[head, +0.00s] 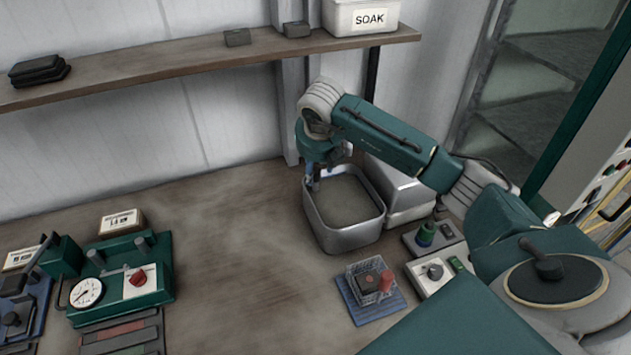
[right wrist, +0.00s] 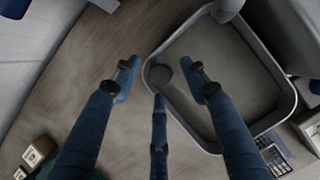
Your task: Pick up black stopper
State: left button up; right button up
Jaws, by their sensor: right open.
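A small dark round piece, which looks like the black stopper (right wrist: 160,75), sits in the near corner of a metal basin in the right wrist view. I cannot make it out in the head view, where my right gripper covers that corner. My right gripper (head: 313,180) points down over the basin's back left rim. Its blue fingers (right wrist: 159,88) are spread open with nothing between them, on either side of the dark piece in the picture. The grey metal basin (head: 349,240) stands on the bench with its floor bare elsewhere. My left gripper is not in view.
A second metal container (head: 398,190) stands right behind the basin. A wire basket (head: 371,283) on a blue mat and a control box (head: 436,272) are in front. A green gauge unit (head: 120,280) is at left. A shelf (head: 190,55) runs above. The bench middle is clear.

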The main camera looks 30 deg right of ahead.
aim_at(316, 170)
jog(key=p+x, duration=0.1)
jog(key=x, duration=0.2)
jog(key=shift+f, duration=0.3)
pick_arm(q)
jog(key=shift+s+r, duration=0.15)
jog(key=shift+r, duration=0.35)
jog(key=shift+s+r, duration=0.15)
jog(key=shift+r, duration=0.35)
pick_arm(e)
jog(key=shift+r, duration=0.1)
grip_shut()
